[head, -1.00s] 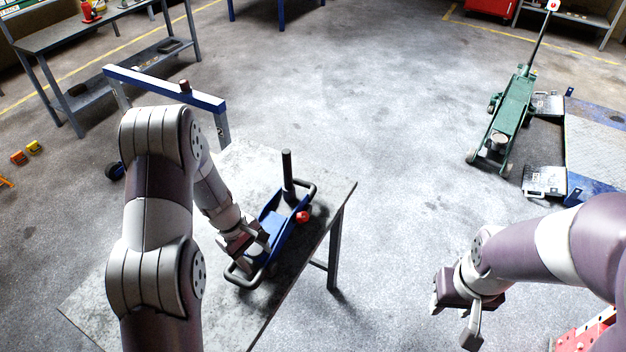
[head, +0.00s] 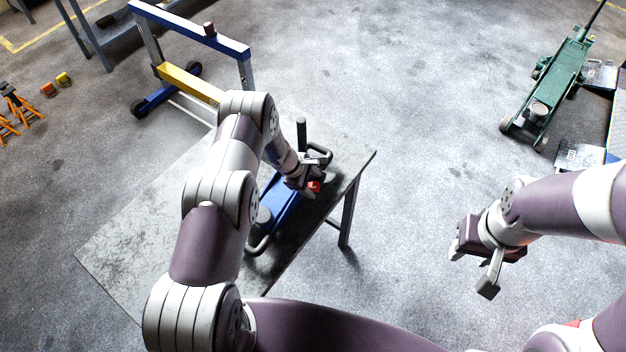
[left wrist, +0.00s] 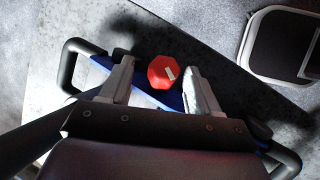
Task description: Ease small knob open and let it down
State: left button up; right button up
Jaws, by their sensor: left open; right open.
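The small red knob (left wrist: 165,72) sits on the side of the blue trolley jack (head: 283,208), which stands on a grey metal table (head: 150,235). The knob has a pale mark on its face. My left gripper (left wrist: 160,85) is open, with one finger on each side of the knob in the left wrist view and gaps showing on both sides. In the head view the left gripper (head: 312,186) is at the knob (head: 315,187) and partly covers it. My right gripper (head: 472,268) is open and empty over the floor, right of the table.
The jack's dark upright post (head: 301,134) stands close beside my left gripper. Black bar handles (head: 262,245) are at the jack's ends. A blue gantry frame (head: 190,27) stands behind the table. A green floor jack (head: 550,90) is at the far right. Floor between is clear.

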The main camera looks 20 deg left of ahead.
pick_arm(q)
jog(key=shift+s+d+f, duration=0.15)
jog(key=shift+s+f, duration=0.15)
jog(key=shift+w+f, duration=0.1)
jog(key=shift+w, duration=0.1)
jog(key=c, duration=1)
jog(key=shift+d+f+b, duration=0.1)
jog(key=shift+b, duration=0.2)
jog(key=shift+c, duration=0.2)
jog(key=shift+n+t+b, duration=0.4)
jog(key=shift+t+b, duration=0.1)
jog(key=shift+t, duration=0.1)
pick_arm(e)
jog(key=shift+s+f, duration=0.25)
jog(key=shift+f, duration=0.4)
